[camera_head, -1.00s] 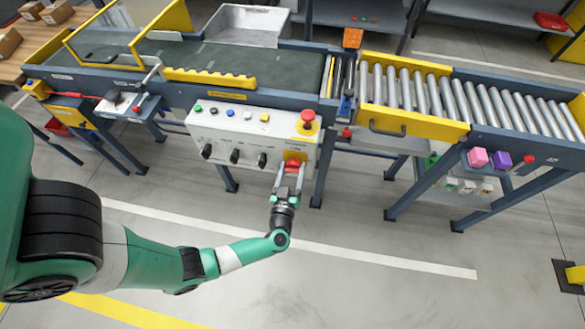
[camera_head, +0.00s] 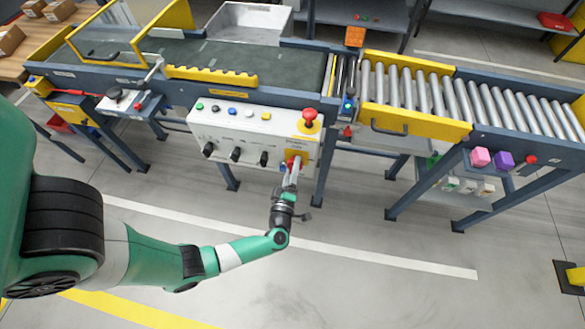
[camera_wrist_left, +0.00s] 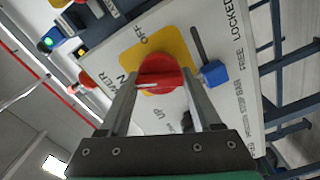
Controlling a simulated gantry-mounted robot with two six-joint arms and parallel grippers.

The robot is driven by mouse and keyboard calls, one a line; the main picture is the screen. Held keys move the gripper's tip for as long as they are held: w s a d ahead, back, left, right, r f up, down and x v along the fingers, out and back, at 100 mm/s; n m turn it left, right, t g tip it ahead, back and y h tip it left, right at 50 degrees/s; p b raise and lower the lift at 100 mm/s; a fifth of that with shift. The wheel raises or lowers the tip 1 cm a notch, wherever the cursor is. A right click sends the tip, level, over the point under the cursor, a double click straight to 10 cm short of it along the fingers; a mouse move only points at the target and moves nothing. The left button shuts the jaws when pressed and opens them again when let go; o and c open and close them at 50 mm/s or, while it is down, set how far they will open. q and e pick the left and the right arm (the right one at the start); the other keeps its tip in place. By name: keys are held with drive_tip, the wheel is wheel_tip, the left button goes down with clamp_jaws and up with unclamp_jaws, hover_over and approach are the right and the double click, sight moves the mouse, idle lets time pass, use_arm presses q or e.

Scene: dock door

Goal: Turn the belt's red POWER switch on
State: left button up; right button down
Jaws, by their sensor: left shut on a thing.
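The red POWER switch (camera_head: 292,161) sits on a yellow plate at the lower right of the white control panel (camera_head: 225,124). In the left wrist view, the round red switch (camera_wrist_left: 162,72) has a pale mark on the side toward the lettering "ON"; "OFF" stands above it. My left gripper (camera_head: 290,174) is shut on the switch, with one finger on each side of it in the left wrist view (camera_wrist_left: 163,98). In the head view the gripper is tilted and partly hides the switch. My right gripper is not in view.
A blue slider (camera_wrist_left: 213,73) sits close beside the right finger. A red mushroom button (camera_head: 309,115) is above the switch. Black knobs (camera_head: 235,155) line the panel's lower edge. A small lamp (camera_wrist_left: 48,43) glows green. Open floor lies in front of the belt.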

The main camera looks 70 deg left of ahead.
use_arm(q)
drive_tip(key=n, duration=0.2)
drive_tip(key=n+b, duration=0.1)
drive_tip(key=n, duration=0.1)
drive_tip(key=shift+f+n, duration=0.2)
drive_tip(key=shift+n, duration=0.1)
idle(0.5)
drive_tip(key=o, duration=1.4)
drive_tip(key=shift+r, duration=0.1)
drive_tip(key=p+v, duration=0.3)
drive_tip(key=v, duration=0.8)
drive_tip(key=shift+s+d, duration=0.1)
drive_tip(key=shift+d, duration=0.2)
